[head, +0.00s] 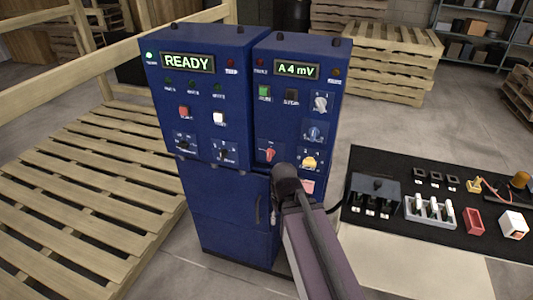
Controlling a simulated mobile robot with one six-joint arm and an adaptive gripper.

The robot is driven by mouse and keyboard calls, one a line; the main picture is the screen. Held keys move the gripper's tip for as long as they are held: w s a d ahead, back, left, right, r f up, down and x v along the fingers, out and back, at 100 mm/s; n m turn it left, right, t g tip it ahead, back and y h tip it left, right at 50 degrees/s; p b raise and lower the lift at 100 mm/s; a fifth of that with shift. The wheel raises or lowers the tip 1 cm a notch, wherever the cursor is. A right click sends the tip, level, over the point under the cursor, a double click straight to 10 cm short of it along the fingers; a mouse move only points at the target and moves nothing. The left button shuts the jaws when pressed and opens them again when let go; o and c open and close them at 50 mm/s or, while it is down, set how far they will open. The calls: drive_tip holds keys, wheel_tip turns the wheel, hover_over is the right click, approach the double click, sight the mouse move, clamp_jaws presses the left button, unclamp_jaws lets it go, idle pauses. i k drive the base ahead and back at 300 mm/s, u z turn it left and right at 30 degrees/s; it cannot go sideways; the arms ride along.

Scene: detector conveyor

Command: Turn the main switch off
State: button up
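A blue control cabinet (228,210) stands upright with two panels. The left panel's display (187,62) reads READY and the right panel's display (297,70) reads A 4 mV. My gripper (284,172) is at the lower part of the right panel, just below the red-handled switch. My arm hides its fingers; I cannot tell whether it touches anything.
Wooden pallets (100,175) and a rail flank the cabinet's left. Stacked pallets (385,65) stand behind.

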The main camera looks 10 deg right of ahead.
sight(270, 152)
drive_tip(key=u, duration=0.65)
drive_tip(key=k, duration=1.25)
drive_tip(key=z, duration=0.4)
drive_tip(key=i, duration=1)
drive_tip(key=z, duration=0.05)
